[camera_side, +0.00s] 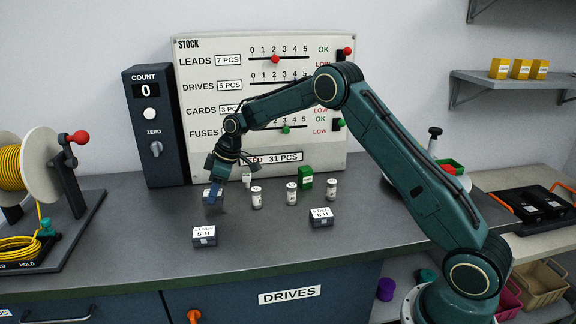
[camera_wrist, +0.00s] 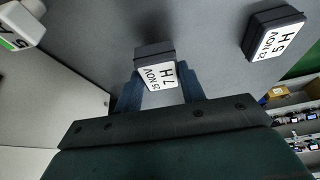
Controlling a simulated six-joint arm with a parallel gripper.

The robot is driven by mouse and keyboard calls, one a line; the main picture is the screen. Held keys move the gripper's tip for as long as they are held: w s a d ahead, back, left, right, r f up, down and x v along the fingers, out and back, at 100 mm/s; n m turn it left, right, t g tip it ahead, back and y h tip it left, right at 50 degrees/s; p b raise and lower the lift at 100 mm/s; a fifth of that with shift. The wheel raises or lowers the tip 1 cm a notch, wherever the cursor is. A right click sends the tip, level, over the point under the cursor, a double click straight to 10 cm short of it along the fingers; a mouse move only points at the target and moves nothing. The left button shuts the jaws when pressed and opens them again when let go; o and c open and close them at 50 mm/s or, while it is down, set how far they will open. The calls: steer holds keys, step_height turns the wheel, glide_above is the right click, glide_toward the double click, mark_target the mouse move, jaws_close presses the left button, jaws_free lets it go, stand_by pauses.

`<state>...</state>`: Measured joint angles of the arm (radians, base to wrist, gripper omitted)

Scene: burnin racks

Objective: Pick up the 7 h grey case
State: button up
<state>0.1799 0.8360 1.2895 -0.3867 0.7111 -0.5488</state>
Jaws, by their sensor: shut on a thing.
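The 7 h grey case (camera_wrist: 156,68) is a small dark grey block with a white label reading 7H and 5 NOV. In the wrist view, the blue fingers of my gripper (camera_wrist: 160,95) are shut on it, one on each side. In the side view my gripper (camera_side: 213,195) points down with the case (camera_side: 209,192) at the back left of the bench. A finger hides part of the case there. I cannot tell whether the case touches the bench.
A 5 H case (camera_side: 204,237) lies nearer the front and a 6 H case (camera_side: 321,217) to the right. Several small white bottles (camera_side: 292,194) and a green box (camera_side: 305,178) stand right of my gripper. The count box (camera_side: 152,125) and stock board (camera_side: 205,145) stand behind.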

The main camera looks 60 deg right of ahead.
step_height(320, 180, up, 18)
stand_by(0.6)
stand_by(0.4)
